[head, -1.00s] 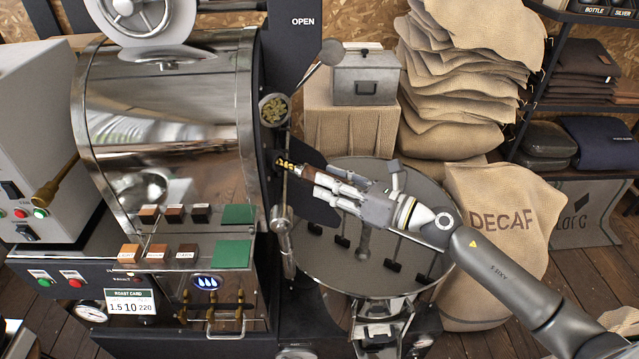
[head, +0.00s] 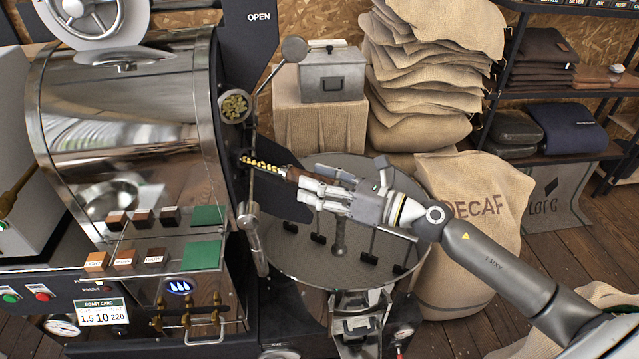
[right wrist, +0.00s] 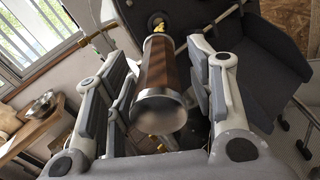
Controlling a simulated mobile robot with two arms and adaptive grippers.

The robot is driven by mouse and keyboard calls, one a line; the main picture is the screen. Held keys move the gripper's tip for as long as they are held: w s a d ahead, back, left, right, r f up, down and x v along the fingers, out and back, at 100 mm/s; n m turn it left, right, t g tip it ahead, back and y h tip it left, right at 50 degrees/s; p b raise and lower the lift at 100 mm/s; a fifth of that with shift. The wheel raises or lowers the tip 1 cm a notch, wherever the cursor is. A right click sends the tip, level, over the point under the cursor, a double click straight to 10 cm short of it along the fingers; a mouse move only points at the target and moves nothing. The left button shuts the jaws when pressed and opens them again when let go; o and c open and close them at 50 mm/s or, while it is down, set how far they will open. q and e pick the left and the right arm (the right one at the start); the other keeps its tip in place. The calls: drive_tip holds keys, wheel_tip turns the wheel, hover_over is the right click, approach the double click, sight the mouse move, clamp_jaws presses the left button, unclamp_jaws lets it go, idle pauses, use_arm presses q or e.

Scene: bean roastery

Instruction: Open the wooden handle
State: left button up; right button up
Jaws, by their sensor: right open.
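The wooden handle (head: 293,173) is a short brown cylinder at the end of a metal scoop of yellowish beans (head: 264,165). The scoop sticks out of the roaster's dark front plate. In the right wrist view the wooden handle (right wrist: 160,68) shows brown wood with a silver end cap facing the camera. My right gripper (head: 308,182) is open around it, one finger on each side. In the right wrist view a gap shows between the handle and the fingers. My left gripper is not in view.
The steel roaster drum (head: 130,130) stands at the left. A round cooling tray (head: 290,245) lies below my right arm. A metal lever with a ball end (head: 294,49) rises near the handle. Burlap sacks (head: 465,215) stand behind and to the right.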

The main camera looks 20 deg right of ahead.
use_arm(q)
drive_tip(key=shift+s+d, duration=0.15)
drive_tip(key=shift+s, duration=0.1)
use_arm(e)
drive_tip(key=v, duration=1.2)
idle(0.6)
